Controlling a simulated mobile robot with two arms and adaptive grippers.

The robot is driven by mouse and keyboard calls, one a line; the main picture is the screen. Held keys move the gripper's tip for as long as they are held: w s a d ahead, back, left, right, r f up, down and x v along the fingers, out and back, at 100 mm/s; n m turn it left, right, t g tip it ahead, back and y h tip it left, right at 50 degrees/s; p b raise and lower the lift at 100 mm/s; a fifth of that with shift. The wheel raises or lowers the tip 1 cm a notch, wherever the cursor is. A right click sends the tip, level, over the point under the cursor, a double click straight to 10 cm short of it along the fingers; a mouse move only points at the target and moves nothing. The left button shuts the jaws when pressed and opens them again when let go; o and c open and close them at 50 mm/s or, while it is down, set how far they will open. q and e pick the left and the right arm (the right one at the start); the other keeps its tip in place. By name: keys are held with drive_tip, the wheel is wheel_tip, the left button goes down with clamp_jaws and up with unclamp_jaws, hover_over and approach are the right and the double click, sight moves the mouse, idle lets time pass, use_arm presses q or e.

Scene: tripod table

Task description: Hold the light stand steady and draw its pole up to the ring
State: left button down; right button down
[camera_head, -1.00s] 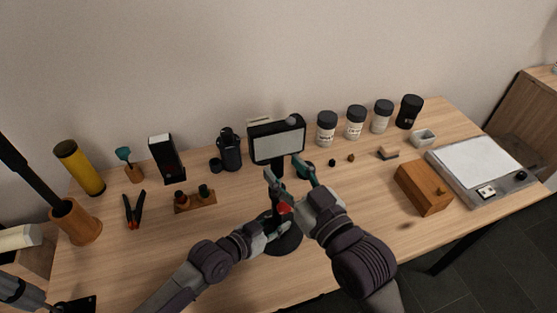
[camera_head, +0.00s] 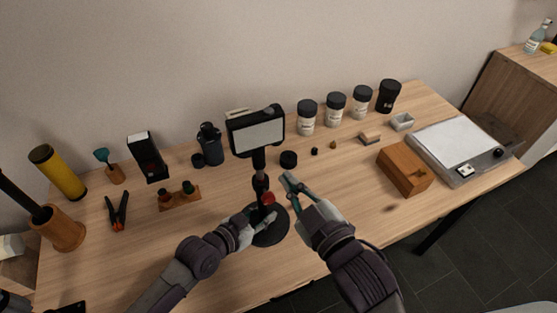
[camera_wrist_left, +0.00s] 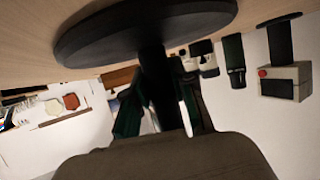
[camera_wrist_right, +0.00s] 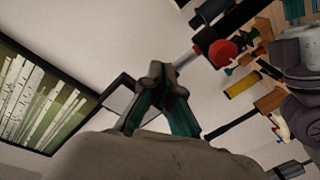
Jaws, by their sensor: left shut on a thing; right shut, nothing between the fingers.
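The light stand has a round black base (camera_head: 268,236) on the table, an upright pole (camera_head: 260,182), a red knob (camera_head: 268,198) and a rectangular lamp head (camera_head: 257,138). My left gripper (camera_head: 256,222) is shut on the lower pole just above the base. The left wrist view shows its fingers either side of the dark pole (camera_wrist_left: 158,85) under the base (camera_wrist_left: 90,40). My right gripper (camera_head: 287,178) is shut and empty, right of the pole. In the right wrist view, a pale pole section (camera_wrist_right: 186,60) and the red knob (camera_wrist_right: 222,52) lie beyond its fingertips. I cannot make out the ring.
A small black cylinder (camera_head: 289,159) stands right of the pole. Several jars (camera_head: 335,110) line the back. A wooden box (camera_head: 405,172) and a flat grey device (camera_head: 455,148) are at right. Pliers (camera_head: 118,212) and a small wooden rack (camera_head: 178,198) are at left.

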sight(259, 166)
drive_tip(key=s+f+n+t, duration=0.2)
drive_tip(key=s+n, duration=0.1)
drive_tip(key=n, duration=1.1)
drive_tip(key=s+f+n+t, duration=0.1)
drive_tip(key=s+n+t, duration=0.15)
drive_tip(key=n, duration=1.15)
drive_tip(key=w+a+r, duration=0.2)
drive_tip(key=w+r, duration=0.4)
drive_tip(key=w, duration=0.3)
drive_tip(key=shift+a+r+n, duration=0.15)
drive_tip(key=shift+n, duration=0.25)
drive_tip(key=shift+r+g, duration=0.1)
drive_tip(key=shift+g, duration=0.15)
